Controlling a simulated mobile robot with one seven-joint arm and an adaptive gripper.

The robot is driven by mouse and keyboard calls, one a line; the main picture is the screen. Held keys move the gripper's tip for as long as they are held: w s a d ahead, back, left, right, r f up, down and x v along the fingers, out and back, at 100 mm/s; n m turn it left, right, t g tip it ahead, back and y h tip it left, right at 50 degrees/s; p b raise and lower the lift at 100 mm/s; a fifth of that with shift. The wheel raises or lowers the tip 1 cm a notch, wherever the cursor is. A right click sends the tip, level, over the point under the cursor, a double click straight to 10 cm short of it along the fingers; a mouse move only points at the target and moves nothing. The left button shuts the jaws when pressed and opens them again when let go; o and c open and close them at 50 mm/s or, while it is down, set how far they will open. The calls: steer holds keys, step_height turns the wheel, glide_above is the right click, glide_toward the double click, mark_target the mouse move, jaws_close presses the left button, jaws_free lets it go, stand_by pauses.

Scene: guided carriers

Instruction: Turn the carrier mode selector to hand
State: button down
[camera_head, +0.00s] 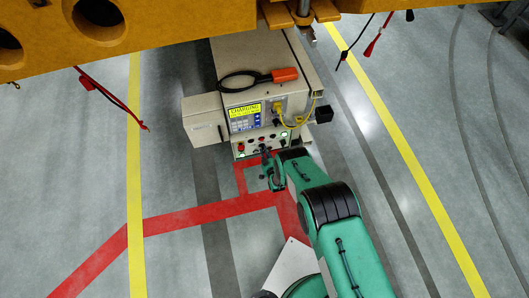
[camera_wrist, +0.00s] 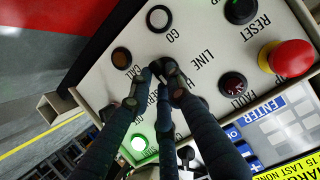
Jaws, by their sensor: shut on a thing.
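The carrier's cream control panel (camera_head: 259,142) is at the front of the cream cabinet in the head view; it fills much of the wrist view (camera_wrist: 120,65), tilted, with its lettering turned. My gripper (camera_head: 266,157) is at the panel's lower front in the head view. In the wrist view its dark fingers (camera_wrist: 163,75) are closed together on the mode selector, near the printed word LINE. The fingers hide nearly all of the selector, so its pointing direction cannot be told. Other lettering beside it is partly covered.
Near the fingers are a red mushroom button (camera_wrist: 288,58), a black RESET button (camera_wrist: 240,10), a FAULT lamp (camera_wrist: 233,86), a white GO button (camera_wrist: 159,18) and a lit green lamp (camera_wrist: 139,144). An orange beam (camera_head: 160,30) hangs above.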

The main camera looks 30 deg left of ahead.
steer(key=c, duration=1.6)
jaws_free()
steer(key=shift+c, duration=0.2)
steer(key=shift+s+d, duration=0.15)
steer(key=v, duration=1.1)
steer(key=shift+s+d+r, duration=0.2)
